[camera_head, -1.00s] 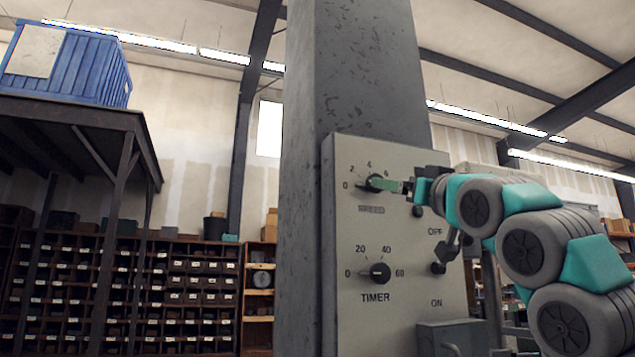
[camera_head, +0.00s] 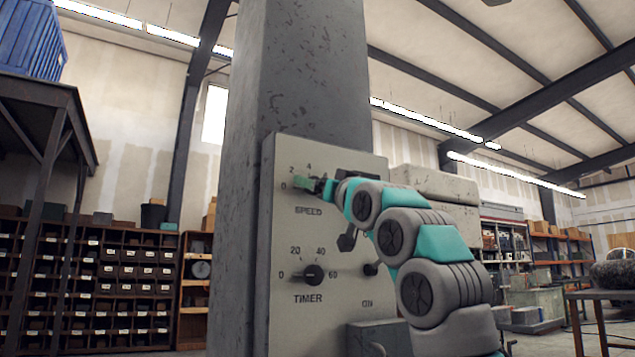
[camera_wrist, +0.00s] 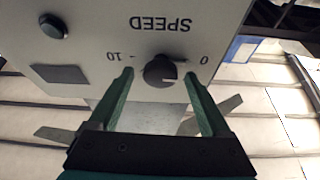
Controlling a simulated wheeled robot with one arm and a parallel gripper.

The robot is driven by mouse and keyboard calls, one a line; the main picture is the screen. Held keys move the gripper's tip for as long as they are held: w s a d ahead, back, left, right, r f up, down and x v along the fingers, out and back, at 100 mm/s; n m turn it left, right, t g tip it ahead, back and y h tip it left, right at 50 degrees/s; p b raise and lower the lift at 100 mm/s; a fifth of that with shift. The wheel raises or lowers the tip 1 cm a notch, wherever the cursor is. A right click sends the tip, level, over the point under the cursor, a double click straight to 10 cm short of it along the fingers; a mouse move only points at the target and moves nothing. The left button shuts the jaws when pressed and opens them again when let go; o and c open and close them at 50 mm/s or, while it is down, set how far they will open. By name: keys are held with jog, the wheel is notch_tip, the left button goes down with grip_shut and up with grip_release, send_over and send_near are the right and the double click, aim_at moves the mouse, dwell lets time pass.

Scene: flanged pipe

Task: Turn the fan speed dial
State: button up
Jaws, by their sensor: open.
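The fan speed dial (camera_wrist: 160,71) is a dark round knob on a light grey control panel (camera_head: 290,235). In the wrist view, which is upside down, it sits under the SPEED label between marks 0 and 10. My gripper (camera_wrist: 159,75) is open, with one green finger on each side of the dial. The dial fills part of the gap, and I cannot tell whether either finger touches it. In the head view my gripper (camera_head: 315,187) is at the upper panel and mostly hides the dial; the marks 0, 2 and 4 still show.
A dark TIMER dial (camera_head: 313,274) sits below the speed dial. A dark knob or switch (camera_head: 370,268) above the ON label is to its right, near my arm. A grey box (camera_head: 380,338) juts out at lower right. The panel is on a grey column (camera_head: 305,80).

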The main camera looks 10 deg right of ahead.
jog(key=shift+w, duration=0.1)
jog(key=shift+c, duration=0.2)
grip_shut()
dwell(0.5)
jog(key=shift+r+p, duration=0.1)
jog(key=shift+p, duration=0.25)
jog(key=shift+n, duration=0.6)
jog(key=shift+o, duration=0.2)
grip_release()
